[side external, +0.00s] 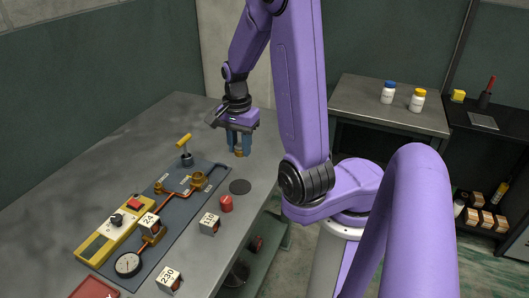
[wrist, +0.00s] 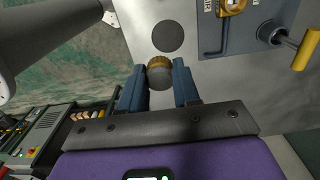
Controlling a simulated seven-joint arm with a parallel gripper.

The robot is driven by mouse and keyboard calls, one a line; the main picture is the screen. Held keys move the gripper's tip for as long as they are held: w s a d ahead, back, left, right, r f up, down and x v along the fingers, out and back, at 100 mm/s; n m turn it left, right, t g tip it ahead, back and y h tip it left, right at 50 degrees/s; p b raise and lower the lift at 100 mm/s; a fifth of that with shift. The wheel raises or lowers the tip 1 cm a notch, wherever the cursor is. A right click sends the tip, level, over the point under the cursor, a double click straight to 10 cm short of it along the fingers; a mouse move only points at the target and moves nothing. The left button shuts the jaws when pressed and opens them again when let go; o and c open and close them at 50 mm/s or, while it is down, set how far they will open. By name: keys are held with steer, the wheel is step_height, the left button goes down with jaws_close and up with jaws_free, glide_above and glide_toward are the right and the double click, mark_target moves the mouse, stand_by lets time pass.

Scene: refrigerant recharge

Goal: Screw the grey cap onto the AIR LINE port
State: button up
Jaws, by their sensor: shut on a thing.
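My gripper (side external: 239,146) is shut on a small round cap (side external: 239,153), held above the table beyond the panel's right side. In the wrist view the cap (wrist: 160,73) shows a dark grey face and a brass-coloured rim between my gripper's blue fingers (wrist: 160,92). The dark panel (side external: 178,217) carries a brass fitting (side external: 198,180) on copper pipe and a smaller brass fitting (side external: 160,187). A brass fitting (wrist: 231,5) also shows at the wrist view's top edge. The panel labels are too small to read, so I cannot tell which fitting is the AIR LINE port.
A dark disc (side external: 240,187) lies flat on the table near a red cap (side external: 226,203). A yellow-handled valve (side external: 185,148) stands up at the panel's far end. Numbered blocks, a gauge (side external: 128,264) and a yellow meter (side external: 116,226) are nearer. The table's far left is clear.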

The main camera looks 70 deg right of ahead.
steer(key=w+a+f+n, duration=0.1)
steer(key=w+a, duration=0.2)
steer(key=w, duration=0.4)
steer(key=w+a+f+n, duration=0.1)
steer(key=w+a, duration=0.2)
steer(key=w, duration=0.4)
steer(key=w+a+f+n, duration=0.1)
steer(key=w+a, duration=0.3)
steer(key=w, duration=0.3)
steer(key=shift+w+f+n, duration=0.1)
steer(key=shift+f+n, duration=0.2)
steer(key=shift+n, duration=0.1)
steer(key=shift+w+a+f, duration=0.15)
steer(key=shift+w+a, duration=0.2)
steer(key=shift+a, duration=0.1)
steer(key=shift+f, duration=2.15)
steer(key=shift+f, duration=0.95)
steer(key=shift+m, duration=1.7)
